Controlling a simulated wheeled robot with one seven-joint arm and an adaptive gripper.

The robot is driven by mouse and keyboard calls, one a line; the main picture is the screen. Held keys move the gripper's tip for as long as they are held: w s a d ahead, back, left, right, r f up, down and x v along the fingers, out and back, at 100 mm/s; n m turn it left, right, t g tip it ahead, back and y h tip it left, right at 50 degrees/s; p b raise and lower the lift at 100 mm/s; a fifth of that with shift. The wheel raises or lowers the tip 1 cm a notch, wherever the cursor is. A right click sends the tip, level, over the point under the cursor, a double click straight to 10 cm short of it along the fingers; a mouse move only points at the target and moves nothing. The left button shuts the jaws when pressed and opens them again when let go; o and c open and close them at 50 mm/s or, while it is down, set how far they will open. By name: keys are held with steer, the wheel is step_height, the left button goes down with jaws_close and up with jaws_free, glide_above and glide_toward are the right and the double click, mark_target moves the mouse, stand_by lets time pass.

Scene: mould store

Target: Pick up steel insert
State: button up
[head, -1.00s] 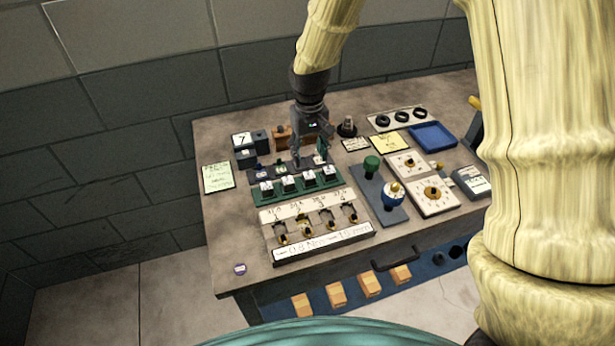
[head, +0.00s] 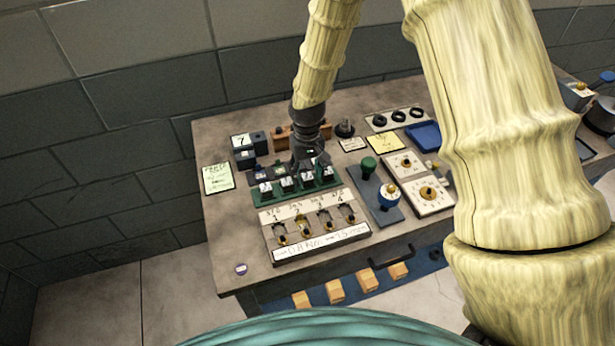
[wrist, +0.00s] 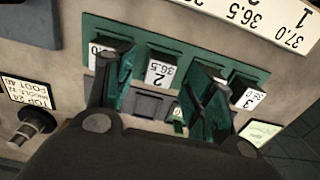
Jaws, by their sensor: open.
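Several dark steel blocks with white number labels sit in a green rack (head: 257,198) on the bench. In the wrist view, the rack (wrist: 136,48) runs across the upper middle. A block labelled 36.5 (wrist: 160,68) stands between my fingers, and other blocks stand near each finger, one labelled 36.0 (wrist: 246,92). My gripper (head: 311,170) is open, just above the rear of the rack; it also shows in the wrist view (wrist: 160,68). No block is visibly gripped. I cannot tell whether the fingers touch anything. My gripper partly hides the rack in the head view.
In front of the rack is a board with numbered recesses (head: 318,232). Right of it stand green and blue knobs (head: 369,164) on a grey plate. A number 7 block (head: 242,141) and a wooden block (head: 283,136) stand behind. The bench's front left corner is fairly clear.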

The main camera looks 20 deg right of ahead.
mark_target(307, 176)
steer(key=shift+f, duration=0.45)
jaws_close()
step_height(307, 176, up, 13)
stand_by(1.3)
